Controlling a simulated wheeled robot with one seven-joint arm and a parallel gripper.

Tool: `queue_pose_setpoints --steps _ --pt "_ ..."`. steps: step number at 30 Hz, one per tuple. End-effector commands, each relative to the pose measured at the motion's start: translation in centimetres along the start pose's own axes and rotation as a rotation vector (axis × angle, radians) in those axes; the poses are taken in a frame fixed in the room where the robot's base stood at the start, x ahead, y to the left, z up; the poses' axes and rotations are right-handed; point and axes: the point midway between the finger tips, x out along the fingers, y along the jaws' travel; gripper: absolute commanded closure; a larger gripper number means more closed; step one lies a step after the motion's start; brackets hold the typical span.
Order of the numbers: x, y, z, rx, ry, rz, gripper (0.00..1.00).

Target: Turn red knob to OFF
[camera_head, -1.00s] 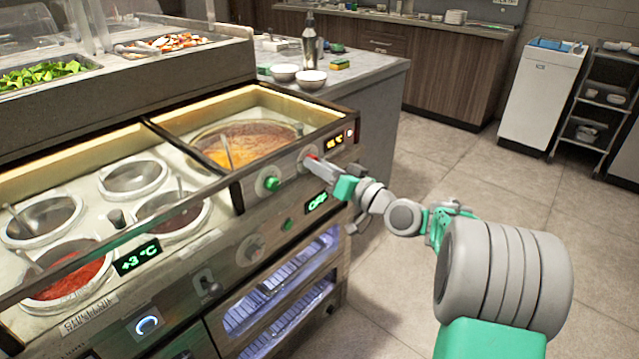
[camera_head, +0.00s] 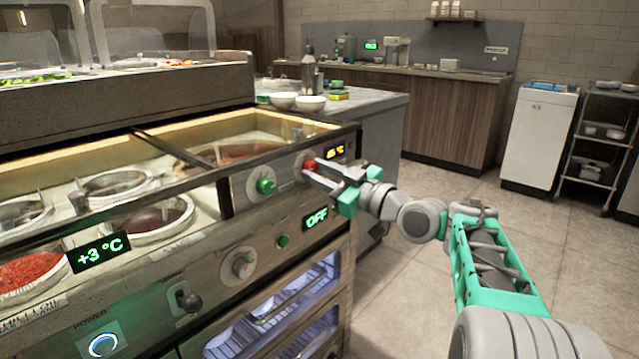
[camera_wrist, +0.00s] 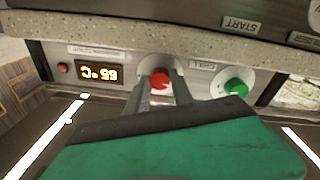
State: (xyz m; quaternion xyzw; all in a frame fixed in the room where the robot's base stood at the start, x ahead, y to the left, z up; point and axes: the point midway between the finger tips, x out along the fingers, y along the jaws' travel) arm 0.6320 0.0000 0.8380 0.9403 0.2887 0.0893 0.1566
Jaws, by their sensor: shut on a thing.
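The red knob (camera_head: 309,165) sits on the upper front panel of the sauce station, at its right end. My gripper (camera_head: 312,170) reaches it from the right and is shut on it. In the wrist view the red knob (camera_wrist: 160,78) lies between the two fingers (camera_wrist: 162,88), seen upside down. The knob's pointer and any marks around it are hidden by the fingers or too small to read. An amber display (camera_wrist: 99,74) beside the knob seems to read 65 °C in the wrist view.
A green knob (camera_head: 265,186) sits left of the red one on the same panel. Below are a green OFF display (camera_head: 316,217), a green button (camera_head: 283,241) and a grey knob (camera_head: 239,265). Sauce wells lie behind the panel.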

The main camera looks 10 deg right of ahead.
Motion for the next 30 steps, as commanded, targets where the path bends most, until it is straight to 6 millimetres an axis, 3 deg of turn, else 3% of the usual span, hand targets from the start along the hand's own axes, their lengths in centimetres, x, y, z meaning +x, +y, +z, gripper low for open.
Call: queue_pose_setpoints --steps 20,21,30 --pt "0.03 0.09 -0.06 -0.079 0.004 -0.004 1.0" --pt "0.03 0.1 -0.06 -0.079 0.004 -0.004 0.71" --pt "0.02 0.06 -0.03 -0.077 0.004 -0.004 0.5"
